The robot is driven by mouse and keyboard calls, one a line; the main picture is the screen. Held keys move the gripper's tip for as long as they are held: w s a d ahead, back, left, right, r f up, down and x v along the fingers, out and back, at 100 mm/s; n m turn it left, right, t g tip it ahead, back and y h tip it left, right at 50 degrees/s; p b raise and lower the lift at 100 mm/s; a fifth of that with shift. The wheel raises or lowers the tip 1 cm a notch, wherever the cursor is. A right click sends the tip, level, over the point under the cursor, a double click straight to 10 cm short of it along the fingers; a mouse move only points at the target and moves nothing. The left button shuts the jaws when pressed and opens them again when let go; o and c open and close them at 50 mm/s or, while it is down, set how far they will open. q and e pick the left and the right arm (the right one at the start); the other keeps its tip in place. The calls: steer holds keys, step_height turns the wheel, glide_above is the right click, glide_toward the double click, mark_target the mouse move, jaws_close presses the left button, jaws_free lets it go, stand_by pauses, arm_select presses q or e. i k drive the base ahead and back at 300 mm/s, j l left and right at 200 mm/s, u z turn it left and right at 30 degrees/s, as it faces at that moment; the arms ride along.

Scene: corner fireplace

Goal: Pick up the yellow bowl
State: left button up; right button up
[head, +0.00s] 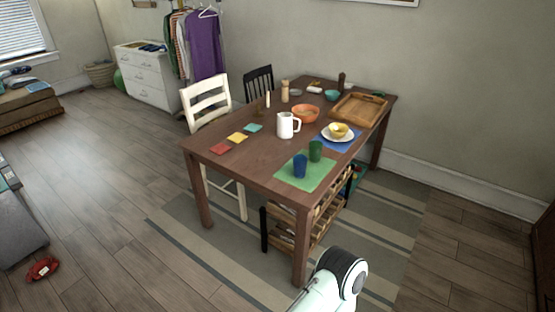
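The yellow bowl (338,130) sits on a white plate (327,136) on a blue placemat (344,148) near the right side of the brown wooden table (250,165). The bowl is upright and nothing covers it from this view. A white and black part of my own arm shows at the bottom, below the table's near corner. Neither of my grippers shows in the head view.
Around the bowl stand a wooden tray (358,110), an orange bowl (305,113), a white pitcher (284,126), and green (315,151) and blue (299,166) cups. A white chair (208,100) stands at left. A striped rug lies below; floor at left is mostly open.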

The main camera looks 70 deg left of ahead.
mark_target(338, 130)
steer(key=u, duration=2.2)
steer(key=i+l+u, duration=0.1)
steer(key=u, duration=0.3)
steer(key=i+l+u, duration=0.1)
steer(key=u, duration=0.3)
steer(key=l+u, duration=0.25)
steer(key=u, duration=0.15)
steer(key=i+l+u, duration=0.1)
steer(key=l+u, duration=0.15)
steer(key=l, duration=0.25)
steer(key=l+u, duration=0.3)
steer(key=l, duration=0.2)
steer(key=l+u, duration=0.1)
steer(key=l, duration=0.6)
steer(key=l+u, duration=0.15)
steer(key=l, duration=0.6)
steer(key=k+l+u, duration=0.1)
steer(key=l, duration=0.6)
